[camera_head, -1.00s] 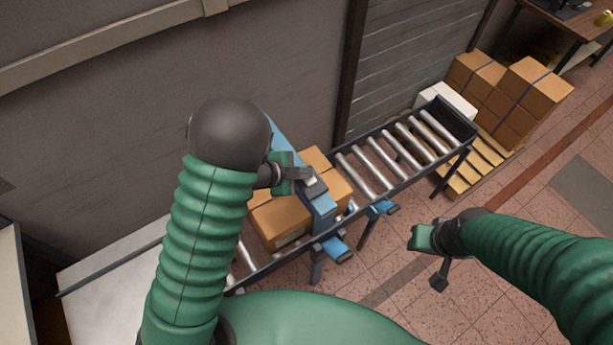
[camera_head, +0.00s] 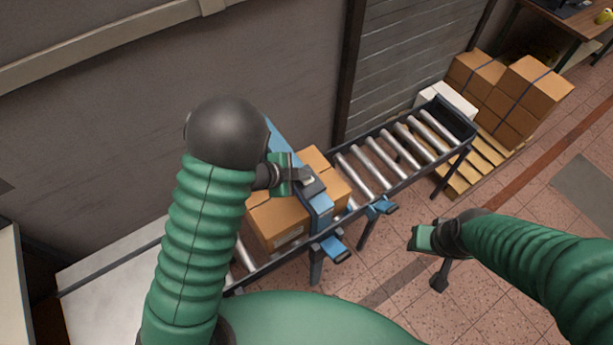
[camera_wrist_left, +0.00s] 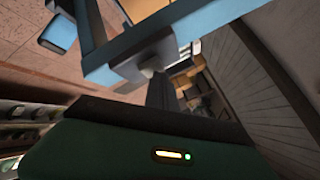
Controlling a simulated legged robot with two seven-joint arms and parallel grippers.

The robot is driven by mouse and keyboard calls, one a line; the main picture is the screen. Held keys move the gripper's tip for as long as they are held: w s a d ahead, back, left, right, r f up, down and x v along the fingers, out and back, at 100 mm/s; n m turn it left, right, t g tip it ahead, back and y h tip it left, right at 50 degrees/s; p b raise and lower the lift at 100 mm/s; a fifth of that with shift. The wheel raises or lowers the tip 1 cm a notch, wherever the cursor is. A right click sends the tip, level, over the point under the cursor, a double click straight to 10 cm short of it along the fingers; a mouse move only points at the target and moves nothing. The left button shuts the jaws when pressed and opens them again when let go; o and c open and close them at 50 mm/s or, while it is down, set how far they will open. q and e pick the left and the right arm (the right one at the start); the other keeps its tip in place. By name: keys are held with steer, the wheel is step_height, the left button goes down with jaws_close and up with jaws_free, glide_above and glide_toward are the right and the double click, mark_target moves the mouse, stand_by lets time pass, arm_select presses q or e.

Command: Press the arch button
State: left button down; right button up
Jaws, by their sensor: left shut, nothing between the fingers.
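A blue arch (camera_head: 283,133) spans the roller conveyor. A small grey box (camera_head: 314,187) on its beam carries a pale button (camera_head: 309,181). My left gripper (camera_head: 304,177) is shut and empty, its fingertips right at the button. In the left wrist view the shut fingers (camera_wrist_left: 157,88) point at the pale button (camera_wrist_left: 149,71) on the grey box (camera_wrist_left: 135,62); I cannot tell whether they touch it. My right gripper (camera_head: 432,262) hangs over the floor to the right, away from the arch; its finger opening does not show clearly.
Cardboard boxes (camera_head: 278,218) sit on the conveyor beneath and beside the arch. Bare rollers (camera_head: 405,147) run to the right. More cartons (camera_head: 532,90) stand on a pallet (camera_head: 468,172) at the back right. A wall (camera_head: 120,120) stands behind the conveyor. The tiled floor at the right is open.

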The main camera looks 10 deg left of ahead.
arm_select(q)
steer(key=shift+d+f, duration=0.1)
steer(key=shift+d, duration=0.25)
steer(key=shift+a+f, duration=0.2)
steer(key=shift+a, duration=0.1)
steer(key=shift+a+r, duration=0.1)
steer(key=shift+a, duration=0.05)
arm_select(e)
steer(key=shift+f, duration=0.1)
arm_select(q)
steer(key=shift+r+p, duration=0.35)
steer(key=shift+r, duration=0.2)
steer(key=shift+d+r, duration=0.15)
steer(key=shift+d, duration=0.2)
arm_select(e)
steer(key=shift+d+r, duration=0.2)
steer(key=shift+r, duration=0.35)
